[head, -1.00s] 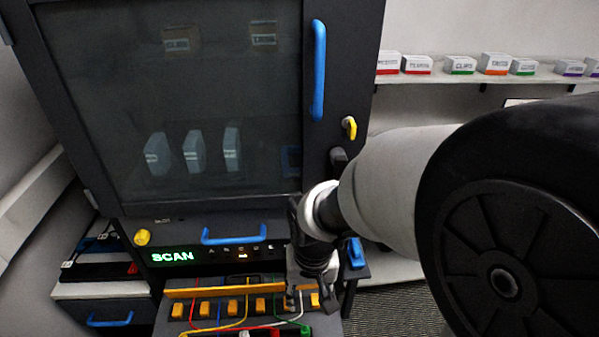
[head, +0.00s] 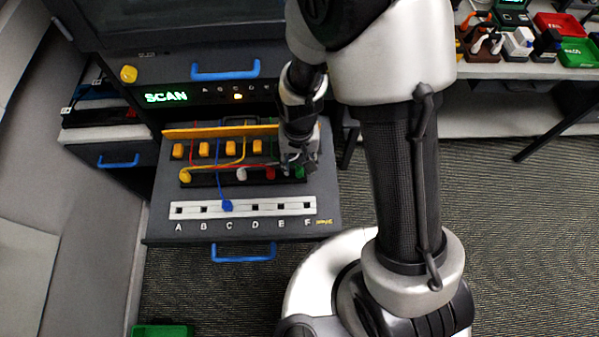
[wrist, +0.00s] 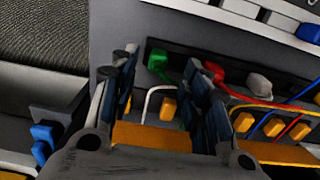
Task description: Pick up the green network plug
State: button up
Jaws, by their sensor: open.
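The green network plug (head: 300,173) sits at the right end of a black holder strip (head: 210,179) on the pulled-out drawer panel. In the wrist view the green plug (wrist: 158,62) shows beyond and between my fingertips, with a white cable curving close by. My gripper (head: 298,162) is over the right end of the strip and partly covers the plug in the head view. In the wrist view my gripper (wrist: 158,76) is open, with nothing between its fingers. Whether a finger touches the plug, I cannot tell.
A red plug (wrist: 214,70) stands close to my right finger, with a white plug (wrist: 259,83) beyond it. A blue plug (head: 227,205) sits at C on the white lettered strip (head: 190,212). Several orange blocks (head: 204,150) and an orange bar (head: 215,131) lie behind.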

aim_at(300, 171)
notch_tip(300, 171, down, 6)
jog(key=shift+s+d+r+b, duration=0.1)
jog(key=shift+s+r+b, duration=0.05)
jog(key=shift+b, duration=1.05)
jog(key=shift+r, duration=0.1)
grip_shut()
